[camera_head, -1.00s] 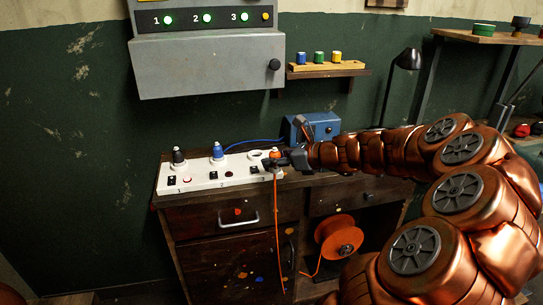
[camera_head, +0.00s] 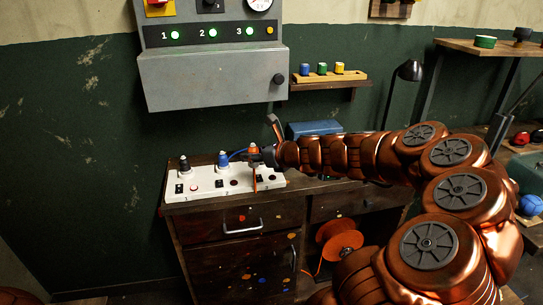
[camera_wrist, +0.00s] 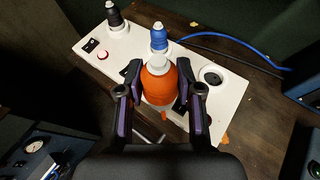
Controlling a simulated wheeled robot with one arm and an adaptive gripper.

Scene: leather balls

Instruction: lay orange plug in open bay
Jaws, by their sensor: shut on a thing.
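My gripper (camera_wrist: 158,82) is shut on the orange plug (camera_wrist: 159,86), with a finger on each side of it. The plug is upright, its pale top toward the wrist camera. The head view also shows the plug (camera_head: 254,150), over the right part of a white socket strip (camera_head: 208,190), with its orange cord hanging down. In the wrist view an empty round socket (camera_wrist: 213,76) lies to the right of the plug. My gripper hides this socket in the head view. A blue plug (camera_head: 223,160) and a black plug (camera_head: 184,164) stand in the strip's other sockets.
The strip lies on a dark wooden cabinet (camera_head: 225,220). A blue box (camera_head: 313,129) stands behind my arm. A blue cable (camera_wrist: 215,42) runs behind the strip. A grey panel (camera_head: 210,78) hangs above, beside a small shelf (camera_head: 330,80) of coloured pieces. An orange cable reel (camera_head: 339,238) sits below.

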